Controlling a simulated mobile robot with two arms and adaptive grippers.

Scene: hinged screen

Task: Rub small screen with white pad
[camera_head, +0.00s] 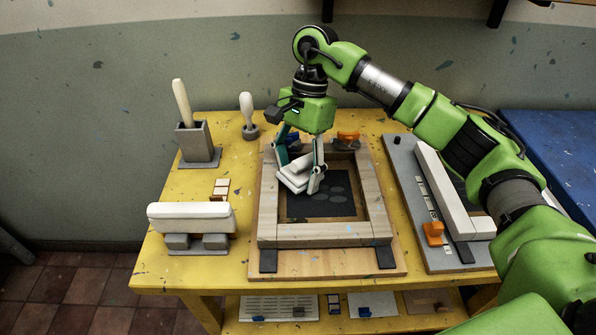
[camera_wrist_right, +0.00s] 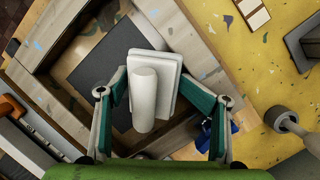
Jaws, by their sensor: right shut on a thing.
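The small screen is a wooden frame (camera_head: 375,205) lying on a wooden baseboard. Inside it is a dark panel (camera_head: 342,206) with grey ovals; the frame and panel also show in the right wrist view (camera_wrist_right: 104,56). My right gripper (camera_head: 301,173) is shut on the white pad (camera_head: 293,186), over the left part of the opening. In the right wrist view the pad (camera_wrist_right: 168,66) has a round white handle between the two fingers of the gripper (camera_wrist_right: 150,85). The pad looks tilted in the head view. I cannot tell whether it touches the panel. My left gripper is not in view.
Left on the yellow table (camera_head: 165,261) are a white roller-like block (camera_head: 190,215) on grey supports, a grey holder (camera_head: 195,142) with a handle, and a knobbed tool (camera_head: 247,112). A grey board (camera_head: 405,185) with a white bar and orange clamp (camera_head: 433,233) lies right.

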